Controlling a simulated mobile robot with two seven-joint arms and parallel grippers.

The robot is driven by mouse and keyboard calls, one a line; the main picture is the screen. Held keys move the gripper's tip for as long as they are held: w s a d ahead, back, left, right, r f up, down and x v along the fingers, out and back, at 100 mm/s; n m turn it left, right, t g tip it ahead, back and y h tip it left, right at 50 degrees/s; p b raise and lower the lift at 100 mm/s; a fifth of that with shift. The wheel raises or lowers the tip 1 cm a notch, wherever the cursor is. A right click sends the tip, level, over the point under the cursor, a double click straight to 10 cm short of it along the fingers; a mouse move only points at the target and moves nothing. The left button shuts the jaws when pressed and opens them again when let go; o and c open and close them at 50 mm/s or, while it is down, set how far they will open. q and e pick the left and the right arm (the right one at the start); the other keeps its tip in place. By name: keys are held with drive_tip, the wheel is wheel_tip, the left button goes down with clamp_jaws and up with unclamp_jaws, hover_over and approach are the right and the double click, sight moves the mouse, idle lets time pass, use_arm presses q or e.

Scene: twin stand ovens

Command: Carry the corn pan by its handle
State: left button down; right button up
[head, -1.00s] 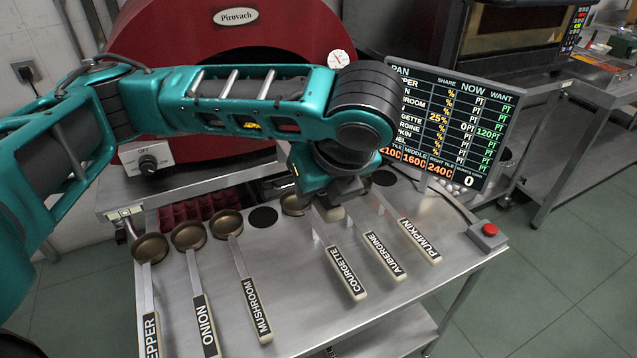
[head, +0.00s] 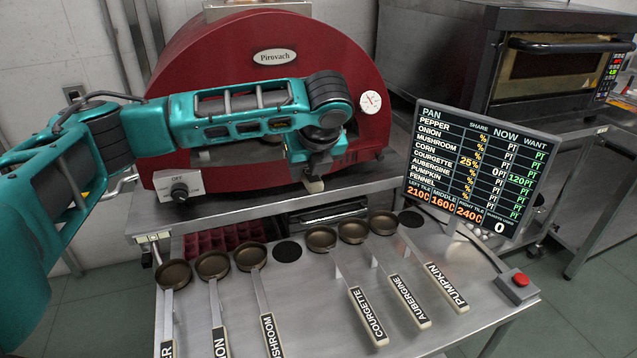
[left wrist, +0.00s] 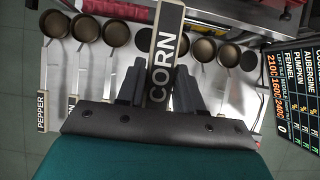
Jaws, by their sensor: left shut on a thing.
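My left gripper (head: 313,176) is in front of the red oven's lower front, above the row of pans. In the left wrist view, its two dark fingers (left wrist: 160,88) are shut on the handle of the corn pan (left wrist: 165,45), with the CORN label facing the camera. The handle runs up out of the top of that picture, so the pan's bowl is not seen there. In the head view only a pale bit of the handle shows below the gripper; my arm hides the rest. My right gripper is not in view.
Pepper, onion and mushroom (head: 251,257) pans stand left on the steel table; courgette (head: 321,238), aubergine (head: 352,230) and pumpkin (head: 383,223) pans stand right. Between the groups is a bare black disc (head: 288,251). The red oven (head: 200,90) is behind; a display board (head: 480,170) stands right.

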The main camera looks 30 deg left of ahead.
use_arm(q)
drive_tip(key=w+a, duration=0.2)
drive_tip(key=w+a+f, duration=0.1)
drive_tip(key=w+a, duration=0.1)
drive_tip(key=a, duration=0.1)
drive_tip(key=w+a, duration=0.2)
drive_tip(key=shift+w+a+f, duration=0.2)
drive_tip(key=shift+w+a, duration=0.15)
drive_tip(key=shift+a, duration=0.05)
drive_tip(key=c, duration=0.7)
unclamp_jaws()
drive_tip(key=shift+o, duration=0.2)
drive_tip(key=shift+s+d, duration=0.1)
